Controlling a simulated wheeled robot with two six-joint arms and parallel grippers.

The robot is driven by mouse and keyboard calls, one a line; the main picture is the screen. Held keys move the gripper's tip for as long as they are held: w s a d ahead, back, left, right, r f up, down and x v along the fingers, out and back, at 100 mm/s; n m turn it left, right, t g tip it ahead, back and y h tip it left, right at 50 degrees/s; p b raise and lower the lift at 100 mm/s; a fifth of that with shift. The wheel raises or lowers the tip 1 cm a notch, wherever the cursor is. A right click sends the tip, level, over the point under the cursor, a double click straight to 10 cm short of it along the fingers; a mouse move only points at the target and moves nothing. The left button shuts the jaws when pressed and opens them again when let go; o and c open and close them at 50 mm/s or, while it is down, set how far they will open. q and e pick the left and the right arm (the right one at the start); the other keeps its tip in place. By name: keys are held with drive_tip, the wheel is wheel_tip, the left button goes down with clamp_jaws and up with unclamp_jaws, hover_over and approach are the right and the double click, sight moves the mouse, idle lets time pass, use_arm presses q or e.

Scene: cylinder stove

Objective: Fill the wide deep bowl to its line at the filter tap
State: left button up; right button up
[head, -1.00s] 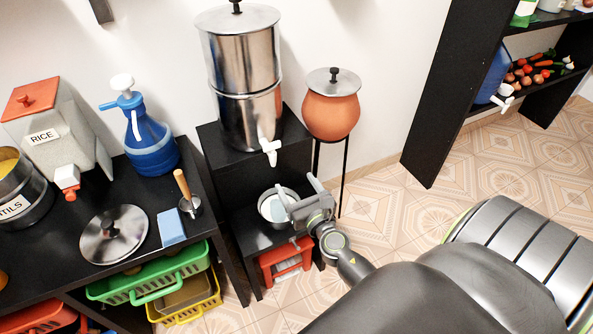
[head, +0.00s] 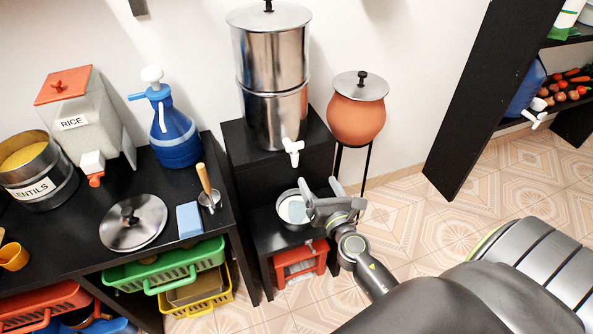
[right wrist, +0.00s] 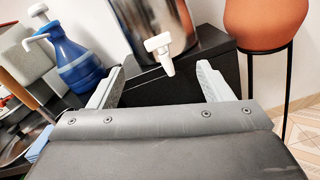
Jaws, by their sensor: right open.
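The wide deep bowl (head: 283,213) is a metal bowl on the lower black shelf, below the filter's tap. Its inside looks pale; I cannot tell the water level or see a line. The filter (head: 272,95) is a tall steel cylinder with a white tap (head: 292,150), which also shows in the right wrist view (right wrist: 160,48). My right gripper (head: 320,187) is open, at the bowl's right side and partly in front of it. In the right wrist view its fingers (right wrist: 158,84) stand apart with the tap beyond them. I cannot tell whether it touches the bowl. My left gripper is not in view.
A black stand (head: 250,160) carries the filter. A clay pot (head: 356,120) stands on a thin black frame at right. A red stool (head: 300,260) is under the shelf. The left counter holds a lid (head: 133,225), a blue sponge (head: 188,220) and a blue pump bottle (head: 175,145).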

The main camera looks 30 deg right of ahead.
sight(296, 145)
drive_tip(key=w+d+m+b, duration=0.1)
drive_tip(key=w+m+b, duration=0.2)
drive_tip(key=m, duration=0.7)
drive_tip(key=w+d+m+b, duration=0.1)
drive_tip(key=w+m+b, duration=0.3)
drive_tip(key=w+m, duration=0.3)
drive_tip(key=w+m+b, duration=0.3)
drive_tip(key=w+m, duration=0.3)
drive_tip(key=m, duration=0.9)
drive_tip(key=shift+d+y, duration=0.3)
drive_tip(key=shift+d, duration=0.1)
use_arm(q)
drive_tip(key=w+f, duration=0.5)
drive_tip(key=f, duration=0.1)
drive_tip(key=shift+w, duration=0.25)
use_arm(e)
drive_tip(key=shift+w+d, duration=0.1)
drive_tip(key=shift+w, duration=0.4)
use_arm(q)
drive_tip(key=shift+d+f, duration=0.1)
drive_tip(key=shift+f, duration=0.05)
use_arm(e)
drive_tip(key=shift+c, duration=0.4)
drive_tip(key=c, duration=0.9)
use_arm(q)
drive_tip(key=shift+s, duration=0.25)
use_arm(e)
drive_tip(key=shift+r, duration=0.1)
